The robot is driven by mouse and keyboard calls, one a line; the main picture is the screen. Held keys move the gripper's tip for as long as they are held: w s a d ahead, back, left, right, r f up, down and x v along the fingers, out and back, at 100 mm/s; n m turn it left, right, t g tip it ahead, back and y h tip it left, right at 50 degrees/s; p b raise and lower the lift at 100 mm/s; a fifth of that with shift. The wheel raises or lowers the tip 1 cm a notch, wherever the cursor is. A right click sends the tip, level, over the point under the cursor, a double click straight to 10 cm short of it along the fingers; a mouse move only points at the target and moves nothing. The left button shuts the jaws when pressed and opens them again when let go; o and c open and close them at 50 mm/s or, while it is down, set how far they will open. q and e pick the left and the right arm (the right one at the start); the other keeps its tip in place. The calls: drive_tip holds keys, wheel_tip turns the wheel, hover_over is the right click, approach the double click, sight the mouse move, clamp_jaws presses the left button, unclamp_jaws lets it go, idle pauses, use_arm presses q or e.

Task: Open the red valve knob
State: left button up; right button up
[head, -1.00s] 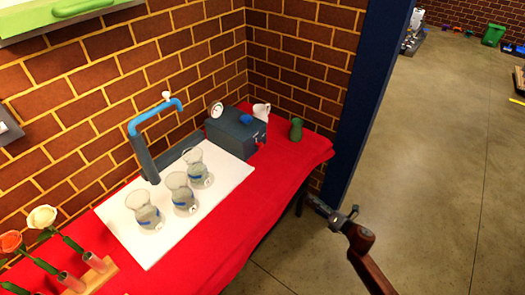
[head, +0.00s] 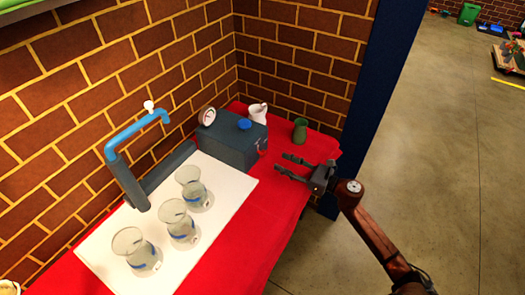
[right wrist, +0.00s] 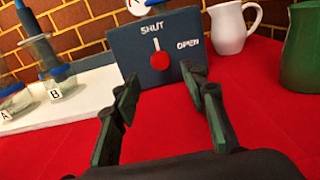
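The red valve knob (right wrist: 160,61) is on the front of a dark blue-grey box (right wrist: 128,62). Its white pointer stands straight up toward the word SHUT; OPEN is printed to the right. In the head view the box (head: 226,146) sits on the red table, and its knob is barely visible. My right gripper (head: 281,164) is open and empty, in front of the box's knob side and apart from it. In the right wrist view, the open fingers (right wrist: 161,78) frame the space just below the knob, with nothing between them. My left gripper is not in view.
A white jug (head: 257,114) and a green vase (head: 300,131) stand beside the box. Several glass vases stand on a white board (head: 226,190) near a blue tap pipe (head: 135,132). The red cloth (head: 255,225) in front is clear. A blue post (head: 375,80) rises at the right.

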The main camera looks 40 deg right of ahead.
sight(265, 154)
drive_tip(key=b+x, duration=0.1)
drive_tip(key=x, duration=0.5)
drive_tip(key=shift+w+a, duration=0.25)
drive_tip(key=shift+w, duration=0.3)
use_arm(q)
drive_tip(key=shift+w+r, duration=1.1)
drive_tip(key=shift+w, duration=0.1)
use_arm(e)
drive_tip(key=shift+c, duration=0.5)
clamp_jaws()
